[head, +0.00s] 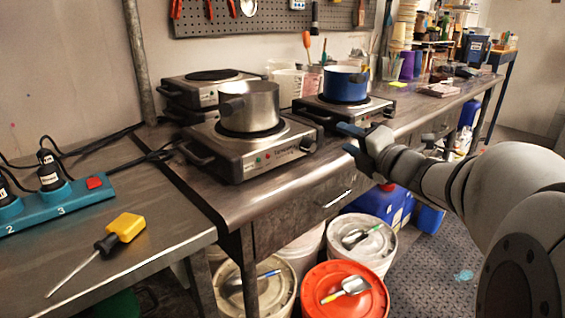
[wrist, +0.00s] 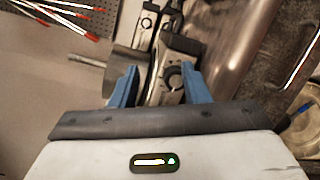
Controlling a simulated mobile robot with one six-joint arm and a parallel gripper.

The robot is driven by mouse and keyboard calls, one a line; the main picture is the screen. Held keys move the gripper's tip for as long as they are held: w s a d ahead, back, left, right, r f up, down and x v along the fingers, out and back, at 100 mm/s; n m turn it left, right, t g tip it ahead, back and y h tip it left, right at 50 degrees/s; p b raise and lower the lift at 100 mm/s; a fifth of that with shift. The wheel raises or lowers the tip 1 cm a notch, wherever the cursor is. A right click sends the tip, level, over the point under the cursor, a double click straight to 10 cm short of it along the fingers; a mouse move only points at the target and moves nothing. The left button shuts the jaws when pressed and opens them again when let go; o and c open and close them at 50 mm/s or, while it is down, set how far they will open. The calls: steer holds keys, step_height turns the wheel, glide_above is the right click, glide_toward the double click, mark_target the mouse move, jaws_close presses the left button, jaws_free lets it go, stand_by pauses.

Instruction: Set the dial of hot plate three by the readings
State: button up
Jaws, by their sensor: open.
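The front hot plate (head: 215,160) stands on the bench with a steel pot (head: 262,107) on it; its dial (head: 308,143) is at the right of its front panel, beside small green and red lights. Another hot plate (head: 322,112) behind it carries a blue pot (head: 345,88). More hot plates (head: 190,93) are stacked at the back left. I cannot read plate numbers or dial marks. My gripper (head: 349,140) is open and empty, to the right of the front plate. In the wrist view, a hot plate with a round dial (wrist: 175,78) shows beyond the open fingers (wrist: 158,86).
A teal power strip (head: 75,204) marked 2 and 3 has black plugs and a red switch. Lidded buckets, one with a red lid (head: 318,300), stand below the drawer (head: 290,215). Cables run behind the front plate.

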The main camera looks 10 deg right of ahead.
mark_target(314, 147)
step_height(314, 147, down, 4)
steer(key=s+a+n+g+y+b, duration=0.1)
steer(key=n+y+b, duration=0.1)
steer(key=n+y, duration=0.15)
steer(key=shift+n+g, duration=0.3)
steer(key=shift+n, duration=0.25)
steer(key=b+x, duration=0.2)
steer(key=x, duration=0.5)
steer(key=shift+a+f, duration=0.1)
steer(key=shift+a, duration=0.3)
steer(key=shift+c, duration=0.5)
steer(key=shift+d, duration=0.1)
steer(key=c, duration=0.6)
